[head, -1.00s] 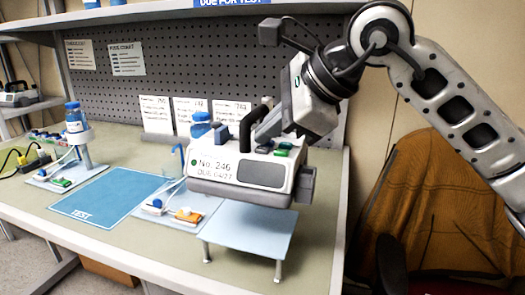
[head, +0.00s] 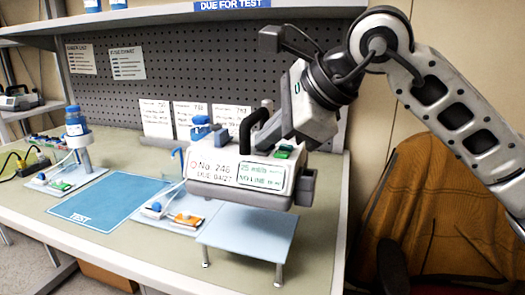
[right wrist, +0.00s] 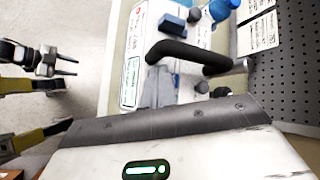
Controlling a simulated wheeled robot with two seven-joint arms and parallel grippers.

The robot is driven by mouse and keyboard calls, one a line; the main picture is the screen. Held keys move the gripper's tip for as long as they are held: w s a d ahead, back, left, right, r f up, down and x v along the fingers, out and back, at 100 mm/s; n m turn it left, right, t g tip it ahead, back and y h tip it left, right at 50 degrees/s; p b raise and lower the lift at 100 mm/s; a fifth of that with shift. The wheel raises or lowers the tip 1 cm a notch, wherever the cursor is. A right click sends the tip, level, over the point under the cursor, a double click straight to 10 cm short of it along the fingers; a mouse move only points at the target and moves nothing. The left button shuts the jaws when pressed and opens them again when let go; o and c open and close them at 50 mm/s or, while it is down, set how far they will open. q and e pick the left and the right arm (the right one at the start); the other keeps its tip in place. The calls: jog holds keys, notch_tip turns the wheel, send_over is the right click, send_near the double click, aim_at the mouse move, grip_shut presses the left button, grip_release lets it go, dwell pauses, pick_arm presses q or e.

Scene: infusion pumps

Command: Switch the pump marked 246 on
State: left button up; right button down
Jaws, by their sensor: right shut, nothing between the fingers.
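The white pump marked No. 246 (head: 215,168) stands on a pale blue raised stand (head: 248,232). Its screen (head: 262,176) is lit with green text that reads partly "NO LINE". A red ring shows left of its number. A green button (head: 284,152) is on its top right. The pump also shows in the right wrist view (right wrist: 132,50), with its black handle (right wrist: 190,54). My right gripper (head: 270,130) is shut and empty, over the pump's top beside the handle; contact cannot be told. My left gripper (right wrist: 68,66) shows only in the right wrist view, fingers apart.
A blue TEST mat (head: 100,200) lies left of the pump. Between them is a small tray with a blue and an orange piece (head: 186,218). A bottle on a stand (head: 76,122) is farther left. Cards (head: 190,115) stand behind, before a pegboard.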

aim_at(269, 156)
jog(key=shift+f, duration=0.2)
jog(key=shift+r, duration=0.1)
jog(key=shift+r+p, duration=0.5)
jog(key=shift+r, duration=0.35)
jog(key=shift+r+p, duration=1.8)
jog(key=shift+r, duration=0.75)
